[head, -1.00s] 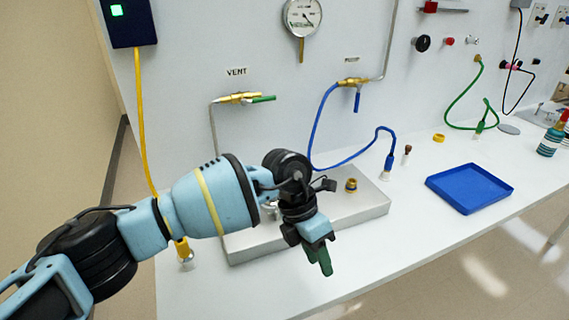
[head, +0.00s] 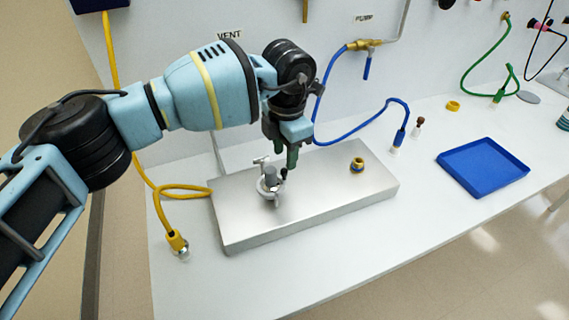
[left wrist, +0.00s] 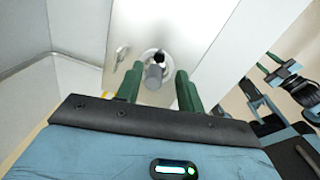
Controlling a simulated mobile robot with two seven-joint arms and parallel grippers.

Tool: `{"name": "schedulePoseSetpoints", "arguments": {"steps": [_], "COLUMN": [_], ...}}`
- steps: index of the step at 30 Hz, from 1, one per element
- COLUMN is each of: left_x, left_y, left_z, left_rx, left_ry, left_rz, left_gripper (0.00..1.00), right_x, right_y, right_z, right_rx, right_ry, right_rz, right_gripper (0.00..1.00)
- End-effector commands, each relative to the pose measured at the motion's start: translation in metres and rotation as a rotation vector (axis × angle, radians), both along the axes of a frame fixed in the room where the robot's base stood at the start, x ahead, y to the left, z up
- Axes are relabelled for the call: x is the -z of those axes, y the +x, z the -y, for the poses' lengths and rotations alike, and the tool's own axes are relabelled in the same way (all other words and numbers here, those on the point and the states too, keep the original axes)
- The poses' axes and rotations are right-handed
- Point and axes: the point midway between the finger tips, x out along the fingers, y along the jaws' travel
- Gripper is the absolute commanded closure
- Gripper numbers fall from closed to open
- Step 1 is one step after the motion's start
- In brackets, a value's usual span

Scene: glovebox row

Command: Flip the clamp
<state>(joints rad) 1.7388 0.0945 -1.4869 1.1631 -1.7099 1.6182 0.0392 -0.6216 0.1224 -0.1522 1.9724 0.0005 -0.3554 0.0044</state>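The clamp (head: 268,190) is a silver ring with a small lever, set around a grey upright stub on the left part of the metal block (head: 330,196). It also shows in the left wrist view (left wrist: 146,56), beyond the fingers. My left gripper (head: 286,158) points down just above and behind the clamp, apart from it. In the left wrist view its two green fingers (left wrist: 159,88) are open, with the stub between them in the picture and nothing held.
A brass fitting (head: 357,165) stands on the block's right part. A yellow hose (head: 180,188) lies by its left end. A blue hose (head: 362,128) hangs behind. A blue tray (head: 482,166) lies to the right. The bench front is clear.

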Motion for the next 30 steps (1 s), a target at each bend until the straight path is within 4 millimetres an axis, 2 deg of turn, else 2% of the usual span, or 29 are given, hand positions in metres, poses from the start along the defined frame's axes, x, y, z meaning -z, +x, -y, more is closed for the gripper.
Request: {"name": "schedulePoseSetpoints", "arguments": {"steps": [3, 9, 21, 30], "left_x": [0.019, 0.041, 0.048, 0.048], "left_y": [0.000, 0.002, 0.002, 0.002], "left_z": [-0.001, -0.001, -0.001, -0.001], "left_rx": [0.000, 0.000, 0.000, 0.000], "left_ry": [0.001, 0.000, 0.000, 0.000], "left_rz": [-0.001, 0.000, 0.001, 0.001], "left_gripper": [0.62, 0.62, 0.62, 1.00], "right_x": [-0.003, -0.004, -0.004, -0.004], "right_y": [0.005, 0.007, 0.007, 0.007], "right_z": [0.000, 0.000, -0.002, -0.003], "right_rx": [-0.001, -0.001, 0.006, 0.010], "right_ry": [-0.001, 0.000, 0.005, 0.008], "right_rz": [0.011, 0.015, 0.016, 0.015], "right_gripper": [0.64, 0.64, 0.64, 0.64]}}
